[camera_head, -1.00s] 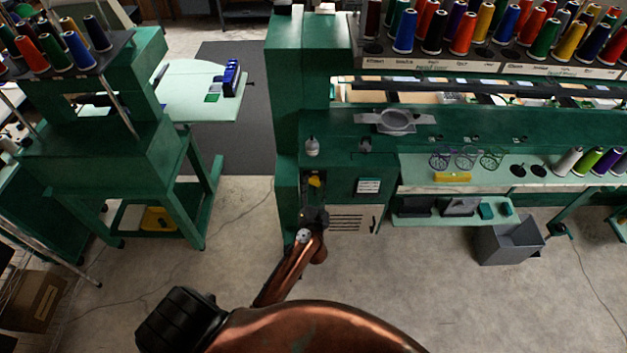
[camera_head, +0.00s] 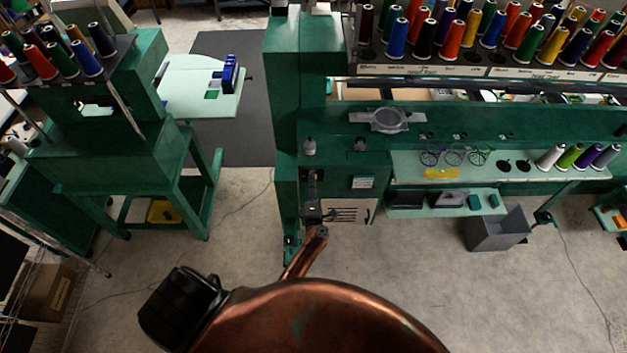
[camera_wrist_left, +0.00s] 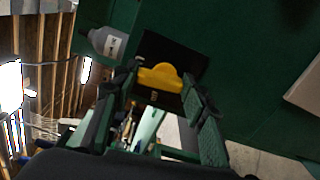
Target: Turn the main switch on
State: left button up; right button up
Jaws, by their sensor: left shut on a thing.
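The main switch has a yellow knob (camera_wrist_left: 160,77) on a black plate (camera_wrist_left: 172,56), set in the front of the green machine (camera_wrist_left: 238,70). In the head view the switch panel (camera_head: 311,182) is small and dark, and little yellow shows. My left gripper (camera_wrist_left: 163,82) is shut on the yellow knob, with one finger at each side of it in the left wrist view. In the head view the left gripper (camera_head: 313,211) is at the lower part of the panel, its fingers too small to make out. My right gripper is not in view.
A grey bottle-shaped part with a label (camera_wrist_left: 107,42) sits beside the plate. A vented pale panel (camera_head: 347,211) is right of the gripper. A grey bin (camera_head: 497,229) stands on the floor farther right. Open concrete floor lies left of the machine.

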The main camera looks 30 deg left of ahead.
pick_arm(q)
jog(key=shift+w+d+r+m+p, duration=0.15)
jog(key=shift+d+m+p, duration=0.15)
jog(key=shift+m, duration=0.6)
jog(key=o, duration=1.1)
jog(key=shift+a, duration=0.1)
jog(key=shift+o, duration=0.3)
jog(key=shift+a, duration=0.1)
